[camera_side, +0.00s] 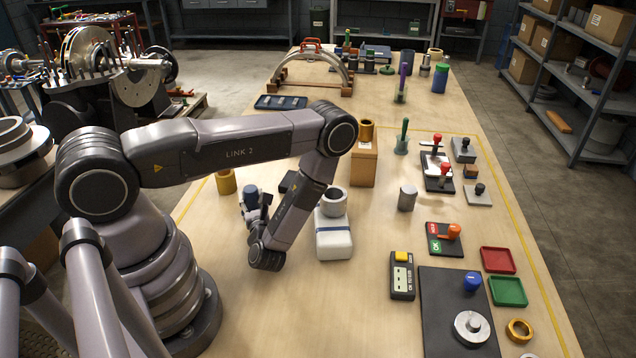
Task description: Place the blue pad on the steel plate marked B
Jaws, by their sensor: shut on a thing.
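My gripper (254,208) is low over the left part of the table, beside my wrist and left of a white block. It is small and partly hidden by my arm. A dark blue piece (251,191) shows at its jaws, and the gripper is shut on it. I cannot tell for sure whether this piece is the blue pad. A blue knob (471,281) stands on a dark plate (440,318) at the front right. No letter B is legible, so I cannot tell which plate is B.
The white block (333,240) with a grey ring on top stands right of my gripper. A wooden box (363,165) stands behind it. A grey cylinder (407,198), a yellow-buttoned meter (402,276), and red (498,260) and green (508,291) trays lie farther right. The middle table is partly clear.

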